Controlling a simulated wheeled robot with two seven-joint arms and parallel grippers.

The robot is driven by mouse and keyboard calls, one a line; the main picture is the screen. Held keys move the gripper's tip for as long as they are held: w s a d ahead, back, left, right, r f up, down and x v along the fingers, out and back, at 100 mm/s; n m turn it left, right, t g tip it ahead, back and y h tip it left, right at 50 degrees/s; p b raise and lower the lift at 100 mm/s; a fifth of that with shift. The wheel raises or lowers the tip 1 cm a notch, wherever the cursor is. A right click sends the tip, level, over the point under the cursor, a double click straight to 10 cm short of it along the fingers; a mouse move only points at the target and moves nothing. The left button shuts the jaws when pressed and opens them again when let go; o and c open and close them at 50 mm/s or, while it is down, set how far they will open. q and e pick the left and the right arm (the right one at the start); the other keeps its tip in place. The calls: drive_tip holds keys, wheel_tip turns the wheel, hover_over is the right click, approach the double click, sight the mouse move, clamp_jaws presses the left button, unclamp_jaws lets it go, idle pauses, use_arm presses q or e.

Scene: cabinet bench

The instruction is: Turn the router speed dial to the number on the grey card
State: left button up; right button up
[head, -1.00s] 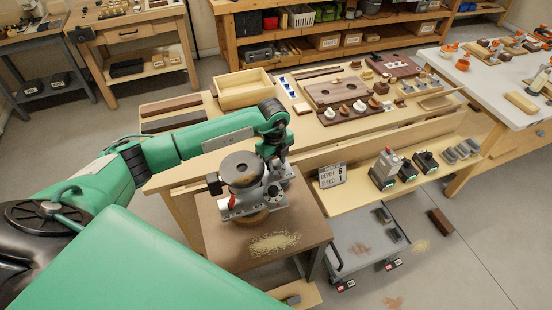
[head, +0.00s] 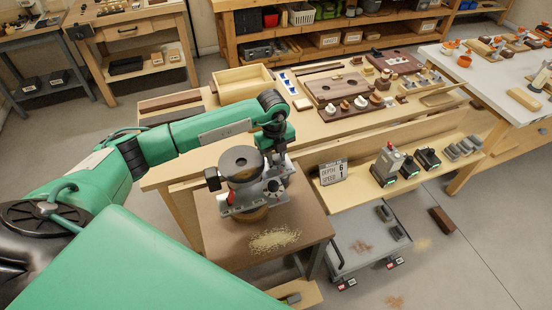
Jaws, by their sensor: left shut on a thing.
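The router (head: 241,170), dark-topped with a grey body, stands upright on a brown router table. The grey card (head: 333,172) stands to its right and reads "DEPTH 6" and "SPEED 1". My left gripper (head: 273,184) reaches down at the router's right side. It is shut on the router speed dial, which the fingers largely hide. The dial's number cannot be read from here. My right gripper is out of view.
Wood dust (head: 274,240) lies on the router table. Battery tools (head: 387,166) stand on the ledge right of the card. A wooden box (head: 242,84) and a board of parts (head: 350,95) occupy the bench behind. A grey cart (head: 365,235) stands below.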

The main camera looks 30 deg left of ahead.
use_arm(q)
drive_tip(key=m+b, duration=0.7)
drive_tip(key=m, duration=0.1)
drive_tip(key=shift+w+f+b, duration=0.15)
drive_tip(key=shift+f+b, duration=0.05)
drive_tip(key=shift+b, duration=0.2)
drive_tip(key=m+b, duration=0.3)
drive_tip(key=shift+m, duration=0.4)
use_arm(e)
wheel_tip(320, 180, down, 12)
use_arm(q)
drive_tip(key=shift+m+g+b, duration=0.3)
drive_tip(key=shift+m+b, duration=0.5)
drive_tip(key=shift+m, duration=0.1)
drive_tip(key=shift+r+m+b, duration=0.15)
drive_tip(key=shift+m+b, duration=0.55)
drive_tip(key=shift+m, duration=0.25)
drive_tip(key=shift+r+m+b, duration=0.1)
drive_tip(key=shift+m+b, duration=0.55)
drive_tip(key=shift+m, duration=0.3)
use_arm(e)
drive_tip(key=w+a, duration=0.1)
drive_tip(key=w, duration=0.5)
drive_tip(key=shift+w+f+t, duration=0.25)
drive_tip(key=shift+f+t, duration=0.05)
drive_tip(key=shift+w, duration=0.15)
use_arm(q)
drive_tip(key=o, duration=0.7)
